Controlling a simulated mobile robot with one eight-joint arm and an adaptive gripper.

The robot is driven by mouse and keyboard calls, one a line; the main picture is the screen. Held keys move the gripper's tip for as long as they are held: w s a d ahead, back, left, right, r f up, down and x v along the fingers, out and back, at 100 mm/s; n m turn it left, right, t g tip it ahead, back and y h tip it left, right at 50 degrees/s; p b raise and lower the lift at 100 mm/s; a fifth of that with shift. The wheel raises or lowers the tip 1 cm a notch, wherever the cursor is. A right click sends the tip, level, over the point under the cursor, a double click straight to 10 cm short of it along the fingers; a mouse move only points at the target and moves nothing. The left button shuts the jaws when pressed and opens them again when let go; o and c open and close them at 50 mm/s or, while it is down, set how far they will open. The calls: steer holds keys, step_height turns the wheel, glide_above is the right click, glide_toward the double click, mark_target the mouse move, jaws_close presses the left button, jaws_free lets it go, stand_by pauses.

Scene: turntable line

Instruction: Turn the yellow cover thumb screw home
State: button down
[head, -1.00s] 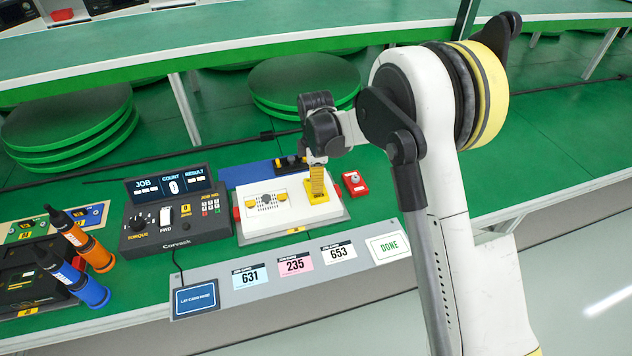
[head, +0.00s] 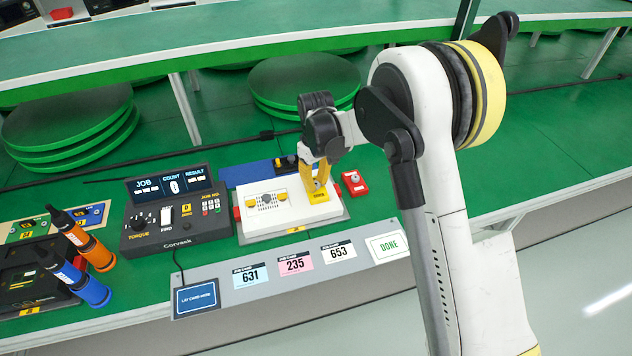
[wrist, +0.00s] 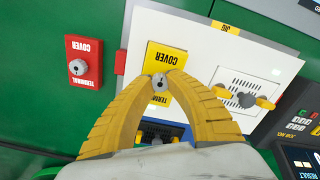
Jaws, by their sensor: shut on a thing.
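The yellow cover (head: 320,198) lies flat at the right end of the white jig plate (head: 262,216). It also shows in the wrist view (wrist: 168,55), with its label upside down. A small grey thumb screw (wrist: 159,83) shows between my yellow fingers. My gripper (wrist: 163,72) points down over the cover, its two fingers closed in around the screw head. In the head view my gripper (head: 319,187) stands over the cover and hides the screw. How far the screw is in cannot be told.
A red terminal cover (wrist: 83,58) with its own grey screw sits beside the plate. A torque controller (head: 175,218) stands to the left, with an orange and a blue driver (head: 84,282) beyond it. A card strip (head: 300,279) runs along the front.

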mark_target(316, 183)
steer(key=m, duration=0.4)
steer(key=shift+m, duration=0.3)
steer(key=m, duration=0.4)
steer(key=shift+m, duration=0.3)
steer(key=m, duration=0.4)
steer(key=shift+m, duration=2.1)
steer(key=c, duration=1.2)
jaws_free()
steer(key=shift+c, duration=0.2)
step_height(316, 183, up, 12)
